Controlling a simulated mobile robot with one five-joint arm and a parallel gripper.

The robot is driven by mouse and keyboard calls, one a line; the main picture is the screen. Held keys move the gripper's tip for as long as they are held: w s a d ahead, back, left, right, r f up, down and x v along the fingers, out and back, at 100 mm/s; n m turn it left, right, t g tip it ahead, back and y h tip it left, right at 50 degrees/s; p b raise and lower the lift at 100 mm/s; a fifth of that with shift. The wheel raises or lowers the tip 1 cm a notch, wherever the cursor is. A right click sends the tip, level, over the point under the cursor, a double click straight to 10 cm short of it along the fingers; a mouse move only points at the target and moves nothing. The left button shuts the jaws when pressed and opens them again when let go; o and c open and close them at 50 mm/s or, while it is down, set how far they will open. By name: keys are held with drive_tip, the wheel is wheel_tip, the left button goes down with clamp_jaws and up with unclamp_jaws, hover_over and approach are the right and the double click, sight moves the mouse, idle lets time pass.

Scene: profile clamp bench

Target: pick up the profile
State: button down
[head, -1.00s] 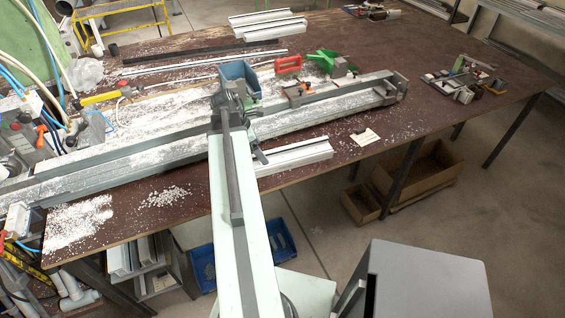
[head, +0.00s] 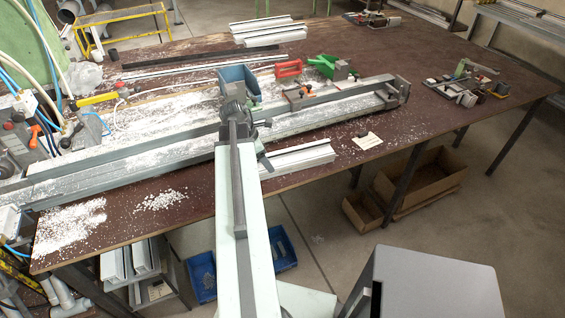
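A white profile (head: 298,158) lies on the brown bench (head: 330,182) near its front edge, just right of my arm's far end. Its left end is partly hidden by my arm. More white profiles (head: 265,32) lie together at the back of the bench. My gripper (head: 262,147) is at the far end of my arm, close to the left end of the near profile. Its fingers are small and dark here, so I cannot tell whether they are open or whether they touch the profile.
A long metal clamp rail (head: 110,165) runs across the bench behind the near profile. A blue bin (head: 238,78), a red clamp (head: 289,68) and a green tool (head: 322,64) stand behind it. White shavings (head: 75,222) cover the front left.

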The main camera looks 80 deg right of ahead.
wheel_tip(320, 180, up, 9)
drive_tip(key=p, duration=0.9)
drive_tip(key=shift+r, duration=0.1)
idle(0.3)
